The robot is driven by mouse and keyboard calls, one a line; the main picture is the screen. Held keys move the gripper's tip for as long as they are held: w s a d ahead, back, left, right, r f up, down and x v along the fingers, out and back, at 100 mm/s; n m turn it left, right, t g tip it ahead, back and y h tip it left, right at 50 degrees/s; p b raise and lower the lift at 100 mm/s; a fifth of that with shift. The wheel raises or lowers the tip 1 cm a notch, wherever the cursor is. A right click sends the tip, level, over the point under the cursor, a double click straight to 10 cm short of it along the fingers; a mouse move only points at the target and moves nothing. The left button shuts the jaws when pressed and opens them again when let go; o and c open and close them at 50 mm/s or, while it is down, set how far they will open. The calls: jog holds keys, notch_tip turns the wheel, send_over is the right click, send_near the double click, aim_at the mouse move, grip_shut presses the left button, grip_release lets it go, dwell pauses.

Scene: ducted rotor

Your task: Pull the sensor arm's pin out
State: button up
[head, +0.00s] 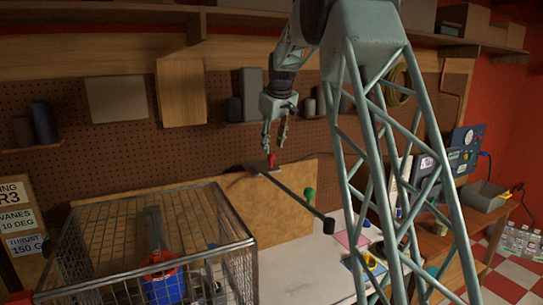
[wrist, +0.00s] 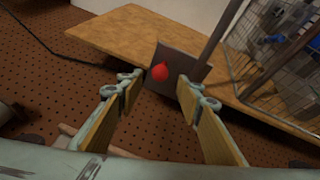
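The sensor arm (head: 297,198) is a dark bar running from a flat plate at the back down to a black block at its lower right end. A red pin (head: 270,160) stands on the plate. In the wrist view the red pin (wrist: 160,72) shows as a round knob in front of the dark plate (wrist: 181,60). My gripper (head: 275,147) is just above the pin in the head view. In the wrist view my gripper (wrist: 160,86) is open, with one finger each side and the knob just beyond the tips, apart from both. The pin's shaft is hidden.
A wire cage (head: 222,225) with a blue and red device stands at left. A wooden board (head: 290,180) stands behind the bar. Coloured cards (head: 352,240) lie on the white table. My lattice column hides part of the right side.

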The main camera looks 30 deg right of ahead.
aim_at(271, 155)
jog(key=shift+p+x, duration=0.35)
jog(key=shift+x, duration=2.9)
jog(key=shift+c, duration=0.2)
